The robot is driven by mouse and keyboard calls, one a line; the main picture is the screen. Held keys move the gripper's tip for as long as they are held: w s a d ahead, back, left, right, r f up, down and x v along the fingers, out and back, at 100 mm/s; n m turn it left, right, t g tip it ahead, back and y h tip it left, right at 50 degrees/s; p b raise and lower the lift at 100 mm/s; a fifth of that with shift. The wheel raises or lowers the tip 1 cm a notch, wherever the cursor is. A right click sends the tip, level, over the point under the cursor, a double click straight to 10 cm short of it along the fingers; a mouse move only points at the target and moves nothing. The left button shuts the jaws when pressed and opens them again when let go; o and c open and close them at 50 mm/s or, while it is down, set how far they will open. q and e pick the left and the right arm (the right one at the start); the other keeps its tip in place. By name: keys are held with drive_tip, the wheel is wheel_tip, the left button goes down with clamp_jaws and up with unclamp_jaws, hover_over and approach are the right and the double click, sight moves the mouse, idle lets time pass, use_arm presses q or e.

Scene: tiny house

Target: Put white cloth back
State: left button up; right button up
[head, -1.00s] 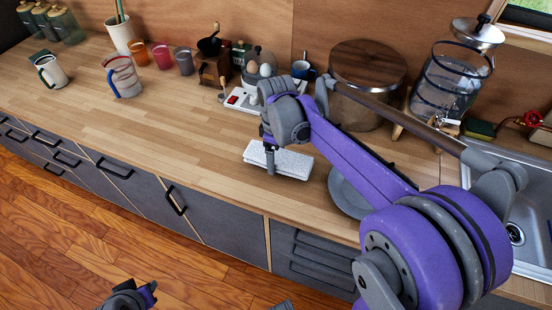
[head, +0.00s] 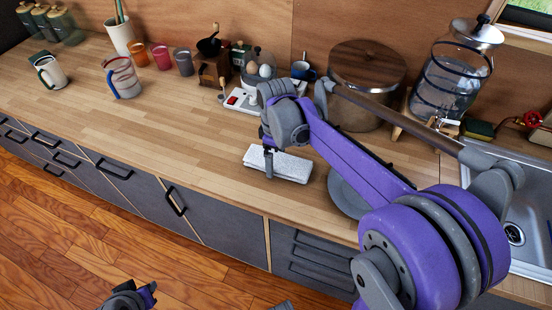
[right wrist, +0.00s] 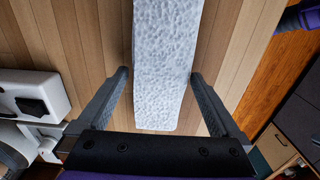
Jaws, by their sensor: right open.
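The white cloth (head: 290,167) is a folded, textured strip lying on the wooden counter near its front edge. My right gripper (head: 268,165) is at the cloth, pointing down, with a finger in front of its left part. In the right wrist view the cloth (right wrist: 162,70) lies between the two fingers of my right gripper (right wrist: 166,90), with a gap on each side. That gripper is open. My left gripper (head: 130,297) shows only partly at the bottom edge, over the floor, and its jaws are not clear.
A grey plate (head: 345,195) lies right of the cloth, partly behind my right arm. An egg cooker (head: 258,68), a white power strip (head: 238,98) and a wooden-lidded pot (head: 365,75) stand behind. The sink (head: 530,195) is at the right. The counter (head: 150,120) left of the cloth is clear.

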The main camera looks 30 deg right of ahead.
sight(276, 160)
wheel_tip(276, 160, up, 11)
drive_tip(key=shift+p, duration=0.45)
